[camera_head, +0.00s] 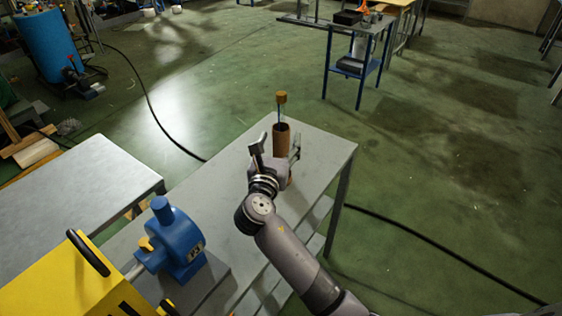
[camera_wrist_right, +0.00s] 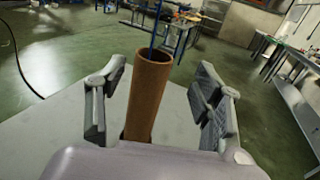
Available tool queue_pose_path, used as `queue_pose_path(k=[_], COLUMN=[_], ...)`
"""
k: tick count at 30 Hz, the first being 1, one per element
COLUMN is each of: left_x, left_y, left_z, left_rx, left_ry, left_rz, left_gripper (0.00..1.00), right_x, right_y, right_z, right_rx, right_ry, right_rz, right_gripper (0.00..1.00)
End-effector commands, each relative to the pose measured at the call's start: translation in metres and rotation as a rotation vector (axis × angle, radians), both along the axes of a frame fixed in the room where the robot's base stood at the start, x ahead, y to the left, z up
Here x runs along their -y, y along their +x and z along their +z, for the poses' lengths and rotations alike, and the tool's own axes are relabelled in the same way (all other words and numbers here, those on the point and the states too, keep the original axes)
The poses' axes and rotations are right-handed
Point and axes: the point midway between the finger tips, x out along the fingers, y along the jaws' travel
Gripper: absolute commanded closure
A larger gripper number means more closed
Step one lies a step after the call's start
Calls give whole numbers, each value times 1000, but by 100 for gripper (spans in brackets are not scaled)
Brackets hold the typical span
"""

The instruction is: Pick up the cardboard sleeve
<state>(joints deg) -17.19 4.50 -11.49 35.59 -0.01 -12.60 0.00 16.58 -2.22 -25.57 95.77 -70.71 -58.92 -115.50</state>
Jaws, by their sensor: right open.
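The cardboard sleeve (camera_head: 281,140) is a brown open-topped tube standing upright on the grey table near its far end. It also shows upright in the right wrist view (camera_wrist_right: 149,95), where its lower end is partly hidden by my gripper body. My right gripper (camera_head: 276,150) is open. My left gripper is not in view.
A thin rod with a tan cap (camera_head: 281,97) rises at the sleeve's mouth. The grey table's (camera_head: 325,155) right part is bare. A blue device (camera_head: 175,240) and a yellow case (camera_head: 60,285) stand at the lower left. A blue-framed cart (camera_head: 345,65) stands farther back.

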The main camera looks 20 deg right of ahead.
Motion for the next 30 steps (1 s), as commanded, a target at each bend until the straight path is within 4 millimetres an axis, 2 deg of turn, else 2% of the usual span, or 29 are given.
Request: queue_pose_path(k=[5, 15, 24, 30], left_x=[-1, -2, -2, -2], left_y=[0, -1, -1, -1], left_z=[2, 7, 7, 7], left_rx=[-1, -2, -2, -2], left_ry=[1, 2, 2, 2], left_rz=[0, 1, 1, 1], left_gripper=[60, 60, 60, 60], right_x=[5, 20, 22, 22], right_y=[10, 51, 55, 54], right_z=[0, -1, -2, -2], right_rx=[0, -1, 0, 0], right_ry=[0, 0, 1, 1], right_rz=[-1, -1, 0, 0], right_gripper=[39, 39, 40, 53])
